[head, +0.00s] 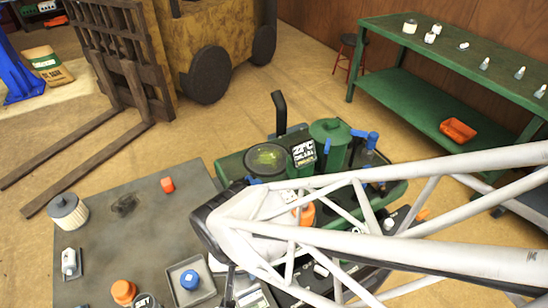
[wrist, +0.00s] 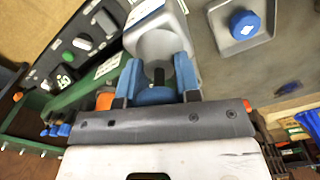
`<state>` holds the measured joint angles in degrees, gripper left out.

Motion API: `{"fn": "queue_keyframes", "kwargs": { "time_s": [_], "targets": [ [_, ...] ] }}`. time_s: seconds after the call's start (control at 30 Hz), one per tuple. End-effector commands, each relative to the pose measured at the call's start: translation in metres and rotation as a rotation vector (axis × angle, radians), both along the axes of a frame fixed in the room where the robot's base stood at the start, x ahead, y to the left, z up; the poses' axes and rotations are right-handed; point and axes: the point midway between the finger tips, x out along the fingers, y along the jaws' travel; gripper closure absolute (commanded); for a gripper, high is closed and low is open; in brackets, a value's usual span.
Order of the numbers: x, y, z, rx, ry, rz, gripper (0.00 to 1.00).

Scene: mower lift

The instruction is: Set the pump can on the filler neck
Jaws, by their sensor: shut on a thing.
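My gripper (wrist: 158,76) has blue fingers and is shut on a small dark piece in the wrist view. Whether that piece belongs to the pump can I cannot tell. A grey part with a round hollow (wrist: 152,45) lies just beyond the fingertips; I cannot tell whether they touch. In the head view my arm hides most of the gripper. A green machine (head: 230,168) stands behind the arm, with a round dark-rimmed bowl (head: 268,160), a green canister (head: 330,140) and a blue-capped part (head: 372,141) on it. I cannot pick out the filler neck with certainty.
A white canister (head: 68,213), a white bottle (head: 69,263) and an orange-capped bottle (head: 123,292) stand on the dark bench (head: 110,240). The bench's middle is mostly clear.

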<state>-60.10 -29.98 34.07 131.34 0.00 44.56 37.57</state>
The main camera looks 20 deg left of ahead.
Motion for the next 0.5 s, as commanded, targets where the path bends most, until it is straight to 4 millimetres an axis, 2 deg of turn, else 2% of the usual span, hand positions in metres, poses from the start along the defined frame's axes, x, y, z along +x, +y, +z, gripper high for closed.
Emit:
{"fn": "queue_keyframes", "kwargs": {
  "time_s": [0.5],
  "targets": [
    [0.0002,0.0003,0.0087,0.001,-0.001,0.0,1.0]
  ]
}}
